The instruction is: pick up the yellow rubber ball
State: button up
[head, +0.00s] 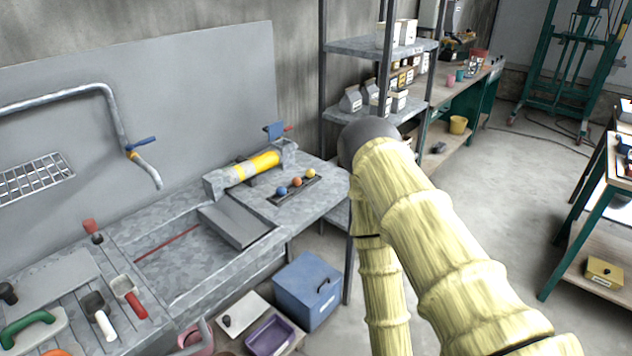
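A small yellow ball (311,173) sits at the right end of a dark narrow tray (291,190) on the grey metal bench. An orange ball (296,182) and a blue ball (281,191) sit to its left in the same row. My arm, in a pale yellow cover, rises at the right of the balls and bends near the shelf. My gripper cannot be made out; it is hidden behind the arm or out of frame. Nothing touches the yellow ball.
A yellow cylinder (254,168) in a grey holder stands behind the balls. A blue box (306,291) stands below the bench. A shelf rack (376,46) rises behind my arm.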

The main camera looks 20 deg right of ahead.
aim_at(310, 172)
jog(key=z, duration=1.95)
jog(key=i, duration=1.25)
jog(key=u, duration=1.75)
